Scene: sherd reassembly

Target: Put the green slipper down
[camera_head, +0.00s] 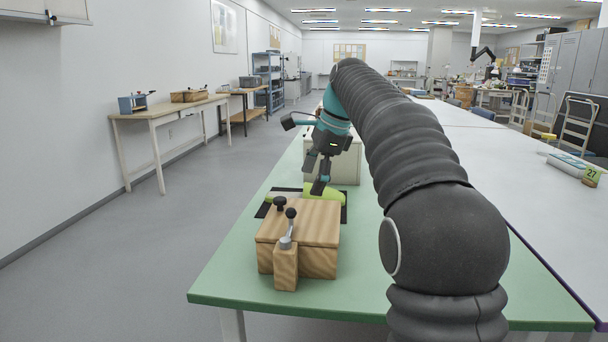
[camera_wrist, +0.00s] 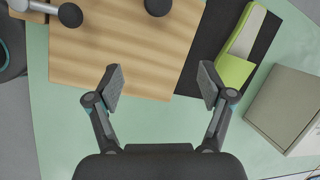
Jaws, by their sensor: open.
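The green slipper (camera_head: 328,191), lime green with a paler part, lies on a black mat (camera_head: 264,210) behind the wooden block. It also shows in the wrist view (camera_wrist: 236,68), at the upper right on the dark mat, beyond my right finger. My gripper (camera_head: 317,174) is open, with nothing between its fingers. In the wrist view the gripper (camera_wrist: 162,82) has its fingers spread over the front edge of the wooden block, apart from the slipper. In the head view my gripper hides part of the slipper.
A wooden block (camera_head: 300,222) with dark knobs and a metal lever stands on the green table (camera_head: 225,268), close to the mat. A pale grey box (camera_head: 346,168) stands behind the slipper; it is at the right in the wrist view (camera_wrist: 287,105). The table's front left is clear.

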